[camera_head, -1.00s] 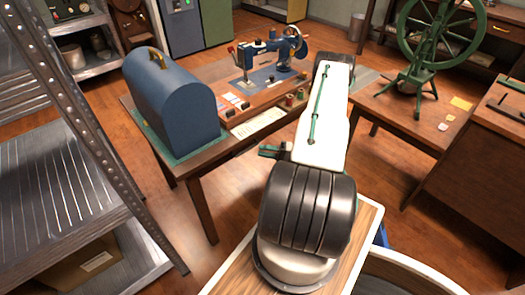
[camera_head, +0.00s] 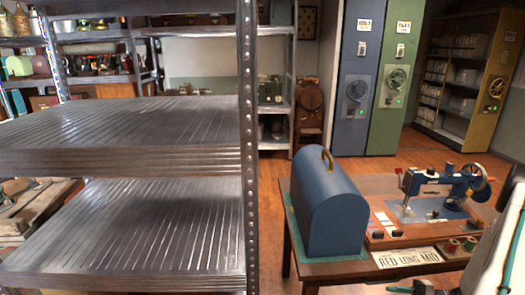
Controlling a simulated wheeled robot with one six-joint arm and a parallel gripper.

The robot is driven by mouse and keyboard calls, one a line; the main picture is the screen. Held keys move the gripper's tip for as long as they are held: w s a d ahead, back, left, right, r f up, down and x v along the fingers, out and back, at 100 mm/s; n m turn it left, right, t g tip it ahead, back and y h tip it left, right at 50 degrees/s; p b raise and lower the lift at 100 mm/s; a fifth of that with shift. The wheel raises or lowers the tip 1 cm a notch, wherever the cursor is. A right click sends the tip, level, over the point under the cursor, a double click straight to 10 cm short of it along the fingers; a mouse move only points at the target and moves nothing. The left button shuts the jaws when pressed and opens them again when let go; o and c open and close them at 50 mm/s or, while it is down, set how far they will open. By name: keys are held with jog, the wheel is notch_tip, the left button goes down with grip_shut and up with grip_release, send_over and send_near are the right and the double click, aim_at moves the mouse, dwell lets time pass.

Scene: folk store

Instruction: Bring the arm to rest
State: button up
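Part of my own arm (camera_head: 490,255) shows at the lower right edge of the head view, as a white link that leaves the frame. A dark part of it shows at the right edge. My gripper is not visible, so I cannot see its fingers or whether it holds anything. The visible arm link overlaps the right part of the wooden table (camera_head: 350,267) in the picture; I cannot tell how far it is from the table.
A metal shelf rack (camera_head: 120,200) with empty decks and an upright post fills the left. A blue domed case (camera_head: 330,205) and a blue sewing machine (camera_head: 430,190) stand on the table. Blue (camera_head: 355,80) and green (camera_head: 390,85) cabinets stand behind, with open floor before them.

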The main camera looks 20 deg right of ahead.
jog(key=s+a+r+n+g+h, duration=0.1)
jog(key=a+r+n+g+h, duration=0.1)
jog(key=a+r+g, duration=0.45)
jog(key=a+r+n+g+h, duration=0.1)
jog(key=a+r+g+h, duration=0.15)
jog(key=r, duration=0.75)
jog(key=s+a+r+n+g+h, duration=0.1)
jog(key=a+r+n+g+h, duration=0.15)
jog(key=a+r, duration=0.4)
jog(key=s+a+r+n+t+h, duration=0.2)
jog(key=s+a+r, duration=0.3)
jog(key=r, duration=0.3)
jog(key=s+a+r+n+t+h, duration=0.2)
jog(key=s+a+r+n+h, duration=0.3)
jog(key=a+r, duration=0.3)
jog(key=shift+r, duration=0.65)
jog(key=shift+d, duration=0.1)
